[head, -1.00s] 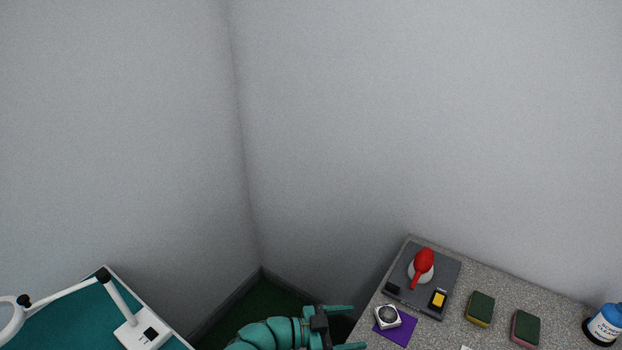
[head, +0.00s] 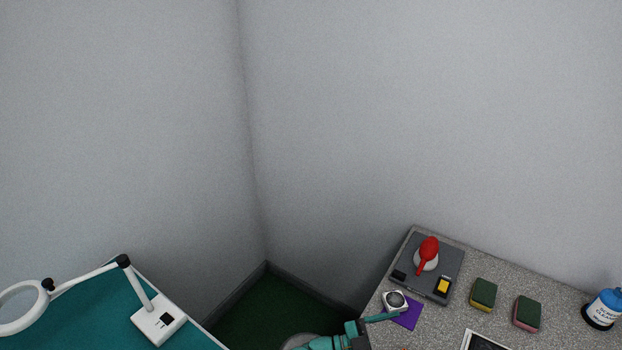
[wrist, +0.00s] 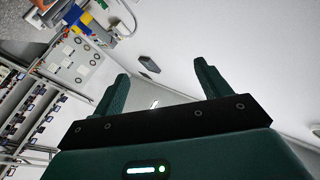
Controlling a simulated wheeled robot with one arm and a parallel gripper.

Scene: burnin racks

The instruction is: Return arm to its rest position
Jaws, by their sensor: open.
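My gripper shows in the wrist view (wrist: 157,88) with its two teal fingers spread wide and nothing between them. In the head view, part of my teal arm and gripper (head: 378,322) shows at the bottom edge, near the left edge of the speckled grey bench. One finger reaches toward a small white device with a round dark top (head: 396,300); I cannot tell whether they touch. Most of the arm is cut off below the picture.
A teal-topped table (head: 85,315) with a white magnifier lamp (head: 158,320) stands left. Green floor (head: 265,310) lies between.

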